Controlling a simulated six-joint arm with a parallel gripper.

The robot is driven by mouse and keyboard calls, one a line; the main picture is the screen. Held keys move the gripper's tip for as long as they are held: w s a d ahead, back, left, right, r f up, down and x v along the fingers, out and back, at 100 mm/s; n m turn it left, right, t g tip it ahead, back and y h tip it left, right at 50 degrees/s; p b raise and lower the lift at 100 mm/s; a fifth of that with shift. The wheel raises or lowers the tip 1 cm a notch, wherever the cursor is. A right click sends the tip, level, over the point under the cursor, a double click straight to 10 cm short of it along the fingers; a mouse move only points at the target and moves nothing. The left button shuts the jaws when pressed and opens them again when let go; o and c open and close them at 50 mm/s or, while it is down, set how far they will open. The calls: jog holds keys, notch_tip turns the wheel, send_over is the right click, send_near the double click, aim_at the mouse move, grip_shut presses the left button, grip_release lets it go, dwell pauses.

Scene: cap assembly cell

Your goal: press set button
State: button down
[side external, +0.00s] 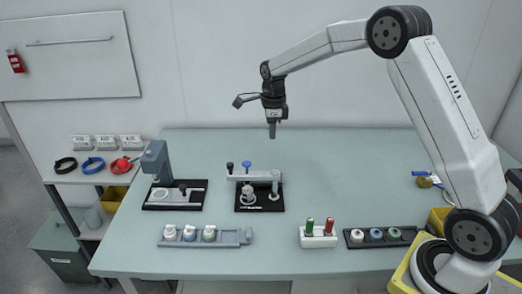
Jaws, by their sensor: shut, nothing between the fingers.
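My gripper (272,132) is shut and empty, pointing down. It hangs above the back of the table, apart from everything. A fixture with a black knob and a blue knob (247,164) stands on a black base (260,208), lower in the picture than my gripper. To its left is a grey press-like station (156,160) on another black base. No part is clearly labelled as a set button at this size, so I cannot tell which one it is.
A grey tray (236,237) of several capped parts lies at the front left. A white holder (318,240) carries a green and a red piece. A black tray (354,245) with several round parts sits right of it. The table's back middle is clear.

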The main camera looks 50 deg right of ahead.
jog(key=shift+w+d+m, duration=0.2)
jog(key=shift+m, duration=0.1)
jog(key=shift+f, duration=0.15)
notch_tip(320, 180, down, 14)
jog(key=shift+r, duration=0.15)
dwell(0.8)
dwell(0.3)
jog(key=shift+s+f, duration=0.15)
jog(key=shift+f, duration=0.95)
notch_tip(320, 180, up, 15)
jog(key=shift+w, duration=0.3)
dwell(0.6)
